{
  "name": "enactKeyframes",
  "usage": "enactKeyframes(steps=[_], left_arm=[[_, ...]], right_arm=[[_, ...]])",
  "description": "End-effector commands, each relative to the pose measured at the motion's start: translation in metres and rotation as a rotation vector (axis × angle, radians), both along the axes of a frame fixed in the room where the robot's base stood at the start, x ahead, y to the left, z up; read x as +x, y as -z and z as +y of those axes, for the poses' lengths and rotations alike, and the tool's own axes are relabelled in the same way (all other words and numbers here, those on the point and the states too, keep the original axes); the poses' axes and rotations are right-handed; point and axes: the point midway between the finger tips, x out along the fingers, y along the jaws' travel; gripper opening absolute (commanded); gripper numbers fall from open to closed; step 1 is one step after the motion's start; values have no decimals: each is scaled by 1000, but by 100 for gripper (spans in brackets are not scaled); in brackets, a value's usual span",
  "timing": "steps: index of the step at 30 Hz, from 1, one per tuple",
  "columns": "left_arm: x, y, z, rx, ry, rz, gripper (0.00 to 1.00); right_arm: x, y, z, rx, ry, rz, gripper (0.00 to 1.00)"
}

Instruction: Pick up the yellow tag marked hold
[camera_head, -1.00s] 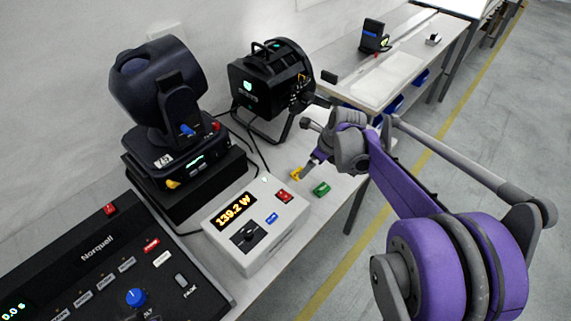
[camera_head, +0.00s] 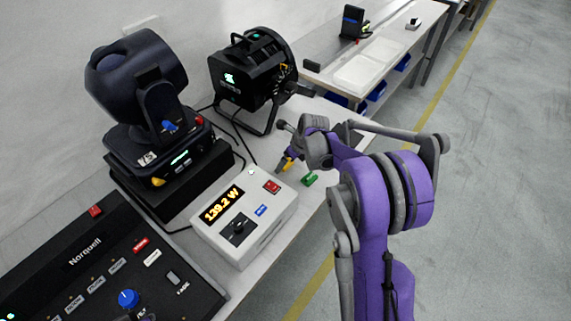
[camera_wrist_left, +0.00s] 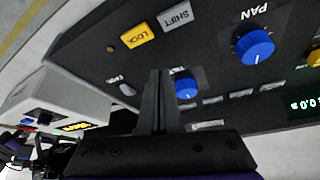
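The yellow tag (camera_head: 288,164) is at the table's right part in the head view, behind the white meter box. Its marking is too small to read. My right gripper (camera_head: 284,164) reaches down to it from the right, with its fingertips at the tag and partly covering it. I cannot tell whether the fingers are closed on it. My left gripper (camera_wrist_left: 158,100) shows in the left wrist view with its fingers together and nothing between them, over the dark console; it is outside the head view.
A green tag (camera_head: 309,179) lies just right of the yellow one. The white meter box (camera_head: 244,220) reading 139.2 W stands in front. A black lamp (camera_head: 252,80) stands behind, a moving-head lamp (camera_head: 150,110) at left, and the Norquell console (camera_head: 95,265) at front left.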

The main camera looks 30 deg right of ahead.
Motion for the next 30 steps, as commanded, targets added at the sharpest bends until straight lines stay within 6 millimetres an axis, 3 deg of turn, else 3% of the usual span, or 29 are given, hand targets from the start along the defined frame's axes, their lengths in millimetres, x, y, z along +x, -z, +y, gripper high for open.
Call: enactKeyframes(steps=[8, 23, 30], left_arm=[[0, 0, 0, 0, 0, 0, 0], [0, 0, 0, 0, 0, 0, 0], [0, 0, 0, 0, 0, 0, 0]], right_arm=[[1, 3, 1, 0, -1, 0, 100], [1, 3, 1, 0, -1, 0, 11], [1, 1, 1, 0, -1, 0, 11]])
